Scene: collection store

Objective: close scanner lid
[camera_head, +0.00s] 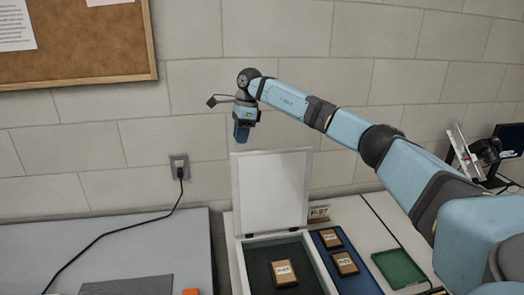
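The scanner (239,264) is a white box with a dark green bed, at the bottom centre of the head view. Its white lid (270,190) stands upright, open, at the back of the scanner. A small brown labelled box (284,273) lies on the bed. My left gripper is not in view.
Right of the scanner lies a blue tray (353,281) with labelled brown boxes, then a green tray (399,268). A grey table (110,249) on the left holds a dark grey mat (128,286). A black cable runs to a wall socket (180,167). The block wall stands close behind.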

